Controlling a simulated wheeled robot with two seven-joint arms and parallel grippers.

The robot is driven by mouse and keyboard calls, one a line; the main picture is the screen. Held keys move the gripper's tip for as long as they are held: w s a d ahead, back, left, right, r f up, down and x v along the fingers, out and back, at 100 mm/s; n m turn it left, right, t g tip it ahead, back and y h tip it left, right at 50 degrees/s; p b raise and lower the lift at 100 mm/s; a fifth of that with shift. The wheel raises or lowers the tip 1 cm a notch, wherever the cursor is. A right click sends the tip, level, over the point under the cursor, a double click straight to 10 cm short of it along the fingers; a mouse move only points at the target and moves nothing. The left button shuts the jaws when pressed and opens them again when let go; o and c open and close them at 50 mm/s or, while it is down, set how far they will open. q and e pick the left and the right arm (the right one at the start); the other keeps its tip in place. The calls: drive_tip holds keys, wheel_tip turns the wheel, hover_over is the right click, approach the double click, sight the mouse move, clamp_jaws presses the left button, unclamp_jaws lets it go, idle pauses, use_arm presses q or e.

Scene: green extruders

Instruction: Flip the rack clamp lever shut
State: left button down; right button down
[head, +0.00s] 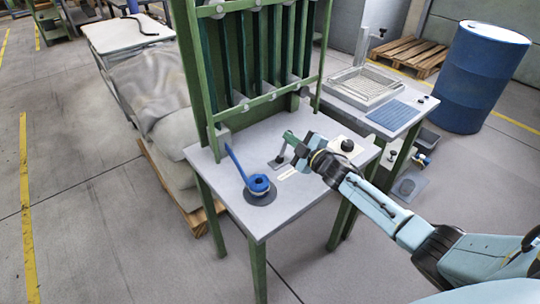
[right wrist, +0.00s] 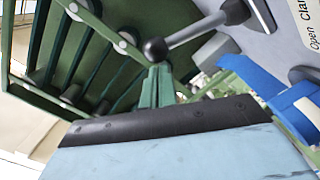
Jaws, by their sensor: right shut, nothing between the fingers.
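The rack clamp lever is a grey rod (right wrist: 205,32) with a black ball knob (right wrist: 155,50) at its end, in the right wrist view. In the head view its grey base (head: 278,164) sits on the table top in front of the green rack, and the rod stands up, leaning, close to the gripper. My right gripper (head: 290,136) has green fingers, shut and empty. In the right wrist view the fingertips (right wrist: 157,72) are just below the knob; I cannot tell whether they touch it. My left gripper is not in view.
A blue round piece with a long handle (head: 259,184) rests on a dark disc at the table's front left. The green rack (head: 208,75) rises behind. A black knob (head: 347,145) on a pale plate stands right. An "Open Clam…" label (right wrist: 303,30) lies beside the lever.

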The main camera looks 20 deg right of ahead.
drive_tip(key=s+a+r+p, duration=0.1)
drive_tip(key=s+p, duration=0.3)
drive_tip(key=s, duration=0.7)
drive_tip(key=shift+s+r, duration=0.2)
drive_tip(key=shift+r, duration=0.5)
drive_tip(key=shift+a, duration=0.1)
